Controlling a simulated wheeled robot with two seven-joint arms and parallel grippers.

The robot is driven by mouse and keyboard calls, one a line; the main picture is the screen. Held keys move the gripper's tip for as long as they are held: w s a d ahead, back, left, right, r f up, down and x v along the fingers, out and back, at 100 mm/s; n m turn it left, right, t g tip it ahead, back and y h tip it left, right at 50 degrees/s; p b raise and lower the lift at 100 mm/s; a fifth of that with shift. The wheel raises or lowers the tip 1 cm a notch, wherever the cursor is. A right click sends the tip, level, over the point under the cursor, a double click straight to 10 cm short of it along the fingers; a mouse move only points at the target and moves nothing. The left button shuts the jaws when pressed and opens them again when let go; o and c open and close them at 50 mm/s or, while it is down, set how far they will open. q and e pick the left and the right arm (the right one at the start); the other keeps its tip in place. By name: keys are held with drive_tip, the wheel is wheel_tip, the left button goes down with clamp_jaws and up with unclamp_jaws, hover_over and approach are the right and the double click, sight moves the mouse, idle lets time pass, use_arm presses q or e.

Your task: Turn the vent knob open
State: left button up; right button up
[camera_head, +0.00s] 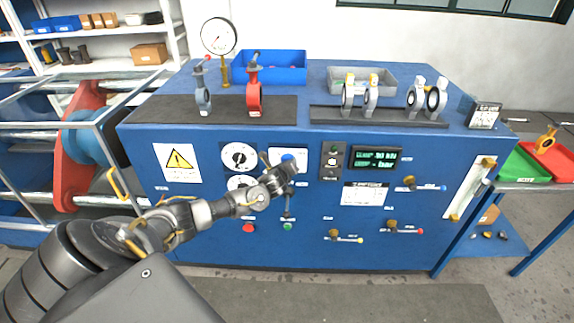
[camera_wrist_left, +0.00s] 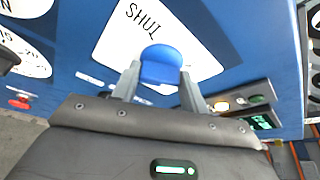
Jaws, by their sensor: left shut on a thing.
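The blue knob (camera_head: 288,157) sits on a white plate (camera_head: 302,154) on the front panel of the blue bench. In the left wrist view the knob (camera_wrist_left: 160,65) is between the two fingers, and the white plate (camera_wrist_left: 115,42) behind it carries black lettering that begins like "SHUT", partly hidden. My left gripper (camera_head: 284,166) reaches in from the left and is shut on the knob; in the wrist view its fingers (camera_wrist_left: 159,84) touch the knob's sides. The gripper hides part of the plate in the head view. My right gripper is not in view.
Two dials (camera_head: 239,156) and a warning sign (camera_head: 177,162) are left of the plate. A switch box (camera_head: 333,160) and green display (camera_head: 376,158) are to its right. Small valve levers (camera_head: 334,235) stick out lower right.

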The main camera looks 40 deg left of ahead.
use_arm(q)
drive_tip(key=shift+r, duration=0.1)
drive_tip(key=o, duration=1)
drive_tip(key=shift+w, duration=0.15)
drive_tip(key=b+v, duration=0.2)
drive_tip(key=v, duration=0.9)
